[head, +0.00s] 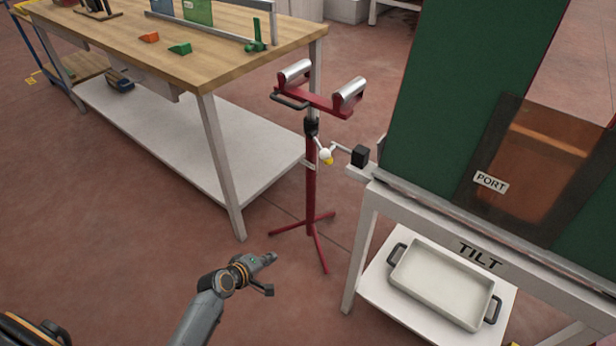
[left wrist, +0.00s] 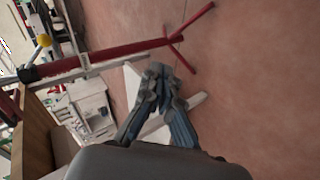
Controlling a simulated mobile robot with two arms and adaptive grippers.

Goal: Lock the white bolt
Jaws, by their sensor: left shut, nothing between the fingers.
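A red roller stand (head: 311,185) stands on the floor between the wooden bench and the machine. A white round knob (head: 325,153) with a yellow part below it shows in front of the stand's post, near a black clamp piece (head: 311,126). I cannot tell for certain that this knob is the white bolt. The left wrist view shows a yellow knob (left wrist: 44,40) beside the red post (left wrist: 95,58). My left gripper (head: 271,262) is shut and empty, low in front of the stand and apart from it; its fingers (left wrist: 158,75) meet in the wrist view. My right gripper is out of view.
A wooden workbench (head: 120,45) with a white lower shelf (head: 170,125) stands at the left. A machine with a green panel (head: 440,90) and a TILT label (head: 480,254) stands at the right, with a tray (head: 440,285) below. Floor around my left gripper is clear.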

